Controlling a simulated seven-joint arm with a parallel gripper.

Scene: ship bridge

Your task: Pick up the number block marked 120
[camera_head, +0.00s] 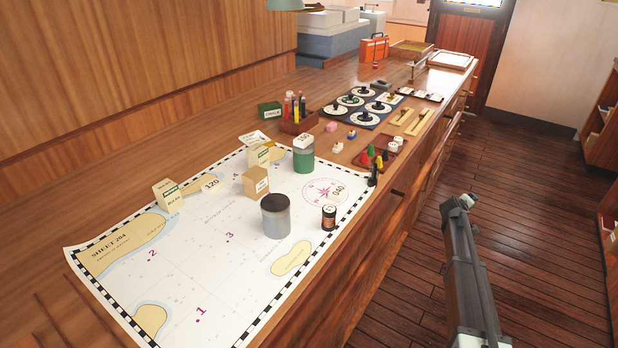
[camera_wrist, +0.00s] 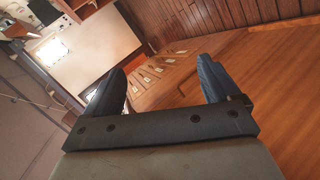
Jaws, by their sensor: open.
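The number marked 120 (camera_head: 210,183) shows in the head view on a small pale piece lying on the chart (camera_head: 190,262), between a cream box (camera_head: 167,195) on its left and a tan box (camera_head: 256,182) on its right. Its height is hard to tell. Another pale piece marked 040 (camera_head: 338,191) lies near the chart's compass rose. My gripper (camera_head: 462,202) is right of the counter, over the floor, well away from the 120. In the wrist view my gripper (camera_wrist: 161,70) has its two fingers apart with nothing between them; the 120 piece is not recognisable there.
A grey canister (camera_head: 276,218), a green canister (camera_head: 303,161) and a copper-coloured spool (camera_head: 328,217) stand on the chart. A pencil holder (camera_head: 296,122), a green box (camera_head: 270,110) and small game pieces (camera_head: 371,151) stand farther back. The chart's near left part is clear.

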